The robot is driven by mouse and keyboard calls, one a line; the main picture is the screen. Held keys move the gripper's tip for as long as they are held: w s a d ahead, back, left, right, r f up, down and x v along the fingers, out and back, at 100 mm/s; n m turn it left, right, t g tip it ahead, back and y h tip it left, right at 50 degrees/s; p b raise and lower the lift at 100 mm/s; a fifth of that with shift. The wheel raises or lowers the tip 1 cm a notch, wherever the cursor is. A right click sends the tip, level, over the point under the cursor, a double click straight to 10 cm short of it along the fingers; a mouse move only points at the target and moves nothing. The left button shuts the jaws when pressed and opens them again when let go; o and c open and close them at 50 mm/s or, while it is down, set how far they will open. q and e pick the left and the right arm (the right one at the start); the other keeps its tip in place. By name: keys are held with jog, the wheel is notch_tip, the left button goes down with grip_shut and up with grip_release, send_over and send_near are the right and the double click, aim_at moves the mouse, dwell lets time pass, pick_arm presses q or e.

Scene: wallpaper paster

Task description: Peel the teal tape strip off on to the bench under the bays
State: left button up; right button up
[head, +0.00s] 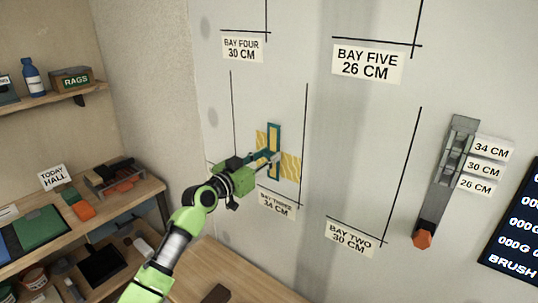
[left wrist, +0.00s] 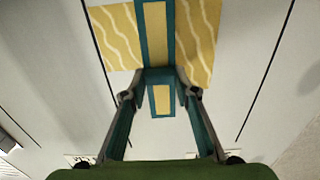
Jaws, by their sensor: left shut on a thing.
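The teal tape strip (head: 274,129) stands upright against the wall over a yellow wavy-patterned wallpaper piece (head: 291,166), above the BAY THREE label. In the left wrist view the strip (left wrist: 141,38) has teal edges and a yellow middle, and the wallpaper (left wrist: 112,38) shows on both sides of it. My left gripper (head: 272,158) reaches the strip from the lower left. In the left wrist view its fingertips (left wrist: 159,76) close in from both sides on the strip's lower part. A short end of the strip hangs below them. My right gripper is not in view.
A wooden bench (head: 190,278) lies below the bays, with a dark block (head: 217,294) on it. Shelves with goods stand at the left. A grey wall gauge (head: 450,165) with an orange end hangs at the right, beside a dark board (head: 515,240).

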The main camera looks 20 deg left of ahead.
pick_arm(q)
jog(key=shift+s+a, duration=0.15)
jog(key=shift+s, duration=0.2)
jog(key=shift+s, duration=0.25)
jog(key=shift+s+a+r+p, duration=0.1)
jog(key=shift+s+a+p, duration=0.2)
jog(key=shift+s, duration=0.15)
jog(key=shift+s, duration=0.25)
jog(key=shift+s+a, duration=0.1)
jog(key=shift+s, duration=0.2)
jog(key=shift+s, duration=0.1)
jog(key=p, duration=0.1)
send_near(268, 155)
jog(key=shift+s+a, duration=0.2)
jog(key=shift+s, duration=0.25)
